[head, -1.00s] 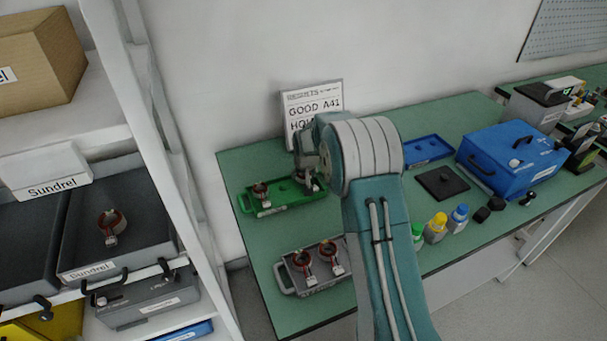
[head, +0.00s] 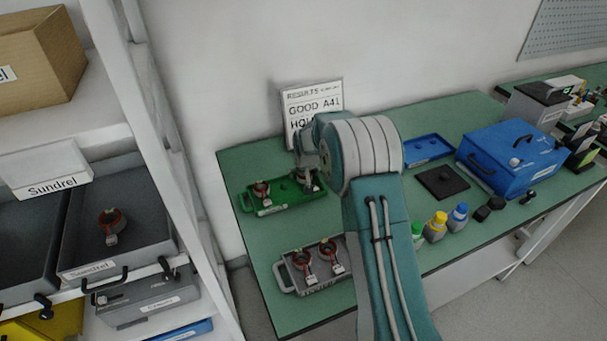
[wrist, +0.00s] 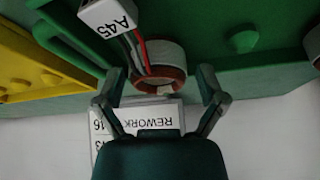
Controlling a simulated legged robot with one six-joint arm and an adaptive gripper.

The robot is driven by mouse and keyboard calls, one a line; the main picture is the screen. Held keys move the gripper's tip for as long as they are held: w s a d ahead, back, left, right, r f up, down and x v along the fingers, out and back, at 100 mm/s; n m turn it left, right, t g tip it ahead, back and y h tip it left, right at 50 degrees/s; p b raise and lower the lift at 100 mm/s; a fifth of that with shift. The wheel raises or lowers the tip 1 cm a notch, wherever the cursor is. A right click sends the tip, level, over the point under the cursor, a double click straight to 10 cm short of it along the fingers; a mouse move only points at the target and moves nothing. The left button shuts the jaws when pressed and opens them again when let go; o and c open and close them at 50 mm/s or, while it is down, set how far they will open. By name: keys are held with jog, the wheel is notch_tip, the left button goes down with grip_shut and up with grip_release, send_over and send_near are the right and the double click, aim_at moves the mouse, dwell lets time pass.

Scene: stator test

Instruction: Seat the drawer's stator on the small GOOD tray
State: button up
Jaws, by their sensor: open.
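The green tray (head: 284,203) lies on the bench in front of the results sign. One copper-wound stator (head: 261,190) sits at its left end. A second stator (head: 309,184) is at its right part, under my gripper (head: 306,160). In the wrist view this stator (wrist: 160,66), with a white A45 tag (wrist: 110,15) and coloured wires, lies at the green surface (wrist: 215,60). My gripper (wrist: 160,84) is open, one finger on each side, apart from the ring. A stator (head: 112,224) lies in the open dark drawer (head: 150,249) on the left shelf.
A grey tray (head: 289,274) with two stators stands nearer on the bench. A blue tray (head: 428,149), a black plate (head: 443,182), coloured bottles (head: 437,226) and a blue case (head: 512,158) stand to the right. The shelf post (head: 160,130) rises left of the bench.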

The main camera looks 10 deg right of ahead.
jog(key=shift+r, duration=0.1)
jog(key=shift+r, duration=2.4)
jog(key=shift+o, duration=0.7)
jog(key=v, duration=1.1)
jog(key=shift+r, duration=0.4)
jog(key=shift+s, duration=0.1)
